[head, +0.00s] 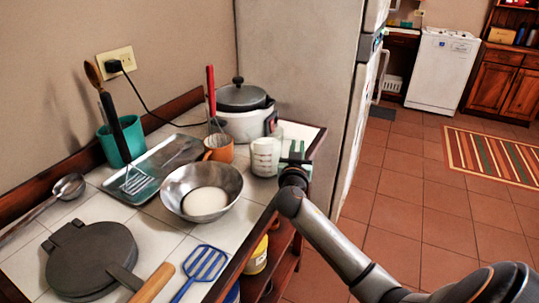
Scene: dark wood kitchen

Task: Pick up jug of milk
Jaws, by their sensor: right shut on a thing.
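The jug of milk (265,157) is a small clear measuring jug with white milk in it. It is upright at the right end of the tiled counter, in front of the rice cooker. My right gripper (290,160) is at the jug's right side and is shut on it. The fingertips are small and partly hidden by the wrist, so the exact hold is hard to see. My left gripper is not in view.
An orange mug (218,149) and a metal bowl (178,186) with white contents stand left of the jug. The rice cooker (245,120) is behind it. The fridge (300,70) rises behind the counter's right end. Tiled floor on the right is open.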

